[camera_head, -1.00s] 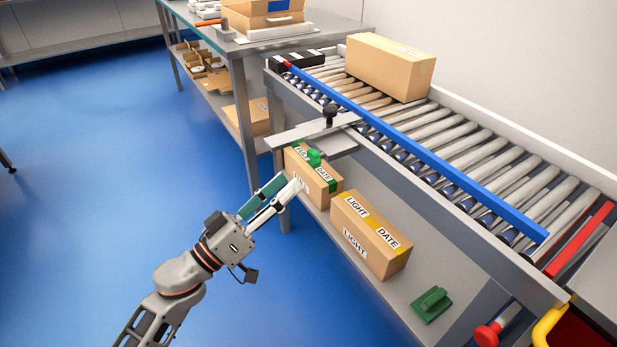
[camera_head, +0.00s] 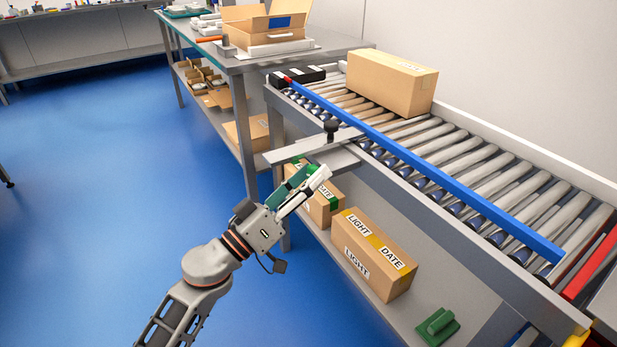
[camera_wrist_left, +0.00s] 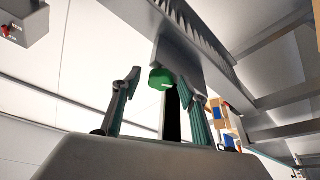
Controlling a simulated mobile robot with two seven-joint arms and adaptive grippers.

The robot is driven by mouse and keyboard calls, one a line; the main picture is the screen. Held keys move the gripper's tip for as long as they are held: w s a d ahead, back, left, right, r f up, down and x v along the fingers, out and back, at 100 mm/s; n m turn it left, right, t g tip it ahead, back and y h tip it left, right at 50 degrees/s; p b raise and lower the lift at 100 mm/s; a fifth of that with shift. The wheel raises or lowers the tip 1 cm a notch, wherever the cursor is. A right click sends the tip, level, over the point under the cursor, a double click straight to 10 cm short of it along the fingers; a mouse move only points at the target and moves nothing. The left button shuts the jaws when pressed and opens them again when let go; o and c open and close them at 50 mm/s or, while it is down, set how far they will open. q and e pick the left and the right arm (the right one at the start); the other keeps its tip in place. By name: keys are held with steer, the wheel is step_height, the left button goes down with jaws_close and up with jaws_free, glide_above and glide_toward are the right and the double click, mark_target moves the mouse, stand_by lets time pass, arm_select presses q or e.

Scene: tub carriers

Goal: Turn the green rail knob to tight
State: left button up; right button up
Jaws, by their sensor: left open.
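The green rail knob (camera_wrist_left: 160,79) shows in the left wrist view as a round green disc under a grey bracket. My left gripper (camera_wrist_left: 162,84) is open, with one finger on each side of the knob and a visible gap to it. In the head view my left gripper (camera_head: 315,172) is raised just below the front edge of the grey bracket plate (camera_head: 312,147); there the gripper largely hides the knob. A black knob (camera_head: 331,128) stands on top of the plate, beside the blue rail (camera_head: 425,180). My right gripper is not in view.
A carton (camera_head: 392,82) rests on the roller conveyor (camera_head: 455,150). Below the conveyor are a LIGHT DATE box (camera_head: 365,262), another box partly behind my gripper, and a green block (camera_head: 437,326). A workbench (camera_head: 240,62) stands behind. Blue floor on the left is free.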

arm_select(q)
steer(key=c, duration=1.1)
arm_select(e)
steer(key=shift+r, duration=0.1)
arm_select(q)
steer(key=shift+f+m+g+h+p, duration=0.15)
steer(key=shift+m+g+h, duration=0.35)
steer(key=shift+m, duration=0.85)
steer(key=shift+r+m+g+h+p, duration=0.15)
steer(key=shift+m+g+h, duration=0.35)
steer(key=shift+m, duration=0.9)
steer(key=shift+f+m+g+h+p, duration=0.15)
steer(key=shift+m+g+h, duration=0.35)
steer(key=shift+m, duration=0.85)
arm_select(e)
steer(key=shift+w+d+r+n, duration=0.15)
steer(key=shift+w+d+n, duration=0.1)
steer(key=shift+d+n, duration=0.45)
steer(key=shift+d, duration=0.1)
arm_select(q)
steer(key=o, duration=1.1)
